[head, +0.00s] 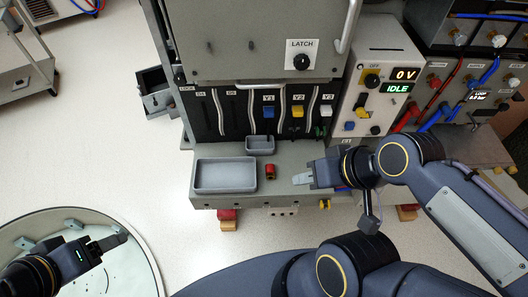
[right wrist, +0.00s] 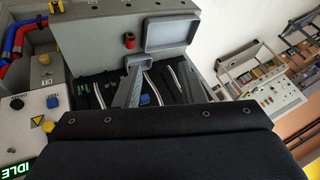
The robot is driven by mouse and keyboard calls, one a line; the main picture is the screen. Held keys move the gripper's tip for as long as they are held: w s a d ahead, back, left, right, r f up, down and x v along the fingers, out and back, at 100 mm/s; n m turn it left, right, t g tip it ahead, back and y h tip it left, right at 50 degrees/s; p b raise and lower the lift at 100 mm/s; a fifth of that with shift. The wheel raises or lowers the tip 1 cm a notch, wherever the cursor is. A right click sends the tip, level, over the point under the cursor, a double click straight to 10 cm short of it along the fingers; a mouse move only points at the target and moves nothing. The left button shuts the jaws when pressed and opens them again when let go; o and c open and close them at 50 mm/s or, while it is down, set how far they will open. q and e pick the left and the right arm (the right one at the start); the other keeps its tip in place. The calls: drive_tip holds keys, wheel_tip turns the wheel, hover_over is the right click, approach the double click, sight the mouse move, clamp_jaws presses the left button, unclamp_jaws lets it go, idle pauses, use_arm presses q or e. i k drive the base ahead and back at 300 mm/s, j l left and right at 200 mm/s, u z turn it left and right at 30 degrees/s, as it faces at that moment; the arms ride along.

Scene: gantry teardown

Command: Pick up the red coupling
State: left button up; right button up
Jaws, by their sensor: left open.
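The red coupling (head: 270,172) is a small red cylinder with a dark and yellowish middle, standing on the grey bench ledge just right of the grey tray. It also shows in the right wrist view (right wrist: 129,40), beyond the fingers. My right gripper (head: 300,179) is to the right of the coupling, apart from it, with its fingers pointing left towards it. Nothing shows held in it; its finger gap is not clear. My left gripper (head: 122,239) is open and empty at the lower left, over the round table, far from the coupling.
A shallow grey tray (head: 225,189) and a small grey bin (head: 260,152) stand beside the coupling. The cabinet with the LATCH panel (head: 301,47) rises behind, with coloured valve blocks below it. A control box (head: 362,112) reading IDLE stands right. The round table (head: 148,276) is lower left.

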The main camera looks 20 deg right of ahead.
sight(270, 167)
drive_tip(key=i+j+z, duration=0.2)
drive_tip(key=z, duration=0.15)
drive_tip(key=i+j+z, duration=0.15)
drive_tip(key=z, duration=0.25)
drive_tip(key=i+j+z, duration=0.1)
drive_tip(key=j+z, duration=0.25)
